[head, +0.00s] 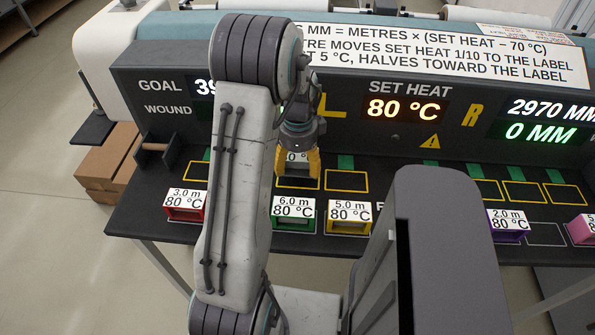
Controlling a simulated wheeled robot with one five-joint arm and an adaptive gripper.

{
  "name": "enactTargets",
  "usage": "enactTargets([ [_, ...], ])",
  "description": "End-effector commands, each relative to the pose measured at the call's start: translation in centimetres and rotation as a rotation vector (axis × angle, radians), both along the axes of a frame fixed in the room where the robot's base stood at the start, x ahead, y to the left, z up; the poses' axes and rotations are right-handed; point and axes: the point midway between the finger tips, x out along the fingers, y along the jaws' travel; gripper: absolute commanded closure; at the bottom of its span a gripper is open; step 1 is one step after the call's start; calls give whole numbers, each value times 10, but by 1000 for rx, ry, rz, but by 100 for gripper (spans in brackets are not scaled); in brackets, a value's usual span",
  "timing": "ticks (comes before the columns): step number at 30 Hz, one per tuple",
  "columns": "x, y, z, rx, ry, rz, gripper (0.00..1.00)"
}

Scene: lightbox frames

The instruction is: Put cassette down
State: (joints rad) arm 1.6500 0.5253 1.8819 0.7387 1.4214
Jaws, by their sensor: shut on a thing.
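My gripper (298,172), with yellow fingers, is shut on a cassette (292,157). The gripper is over the back row of yellow-outlined slots, around the slot (298,187) left of middle. I cannot tell whether the cassette touches the bench. In the front row stand a red cassette (186,214) marked 3.0 m, a green one (293,224) marked 6.0 m, a yellow one (349,227) marked 5.0 m, a purple one (508,237) marked 2.0 m, and a pink one (583,240) at the right edge.
An empty yellow-outlined slot (345,181) is right of my gripper, with several more (525,192) farther right. A white-outlined place (545,234) in front is bare. The dark machine panel (340,135) stands close behind, reading SET HEAT 80 °C. My arm hides part of the bench.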

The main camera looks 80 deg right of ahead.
Motion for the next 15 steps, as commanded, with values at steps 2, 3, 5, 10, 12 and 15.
enactTargets([
  [2,0,1,-10,5,-1,0,62],
  [3,0,1,-15,5,-1,0,62],
  [5,0,1,-22,5,-1,0,62],
  [10,0,1,-32,2,0,1,62],
  [12,0,0,-32,2,0,1,62],
  [15,0,0,-32,1,0,1,62],
])
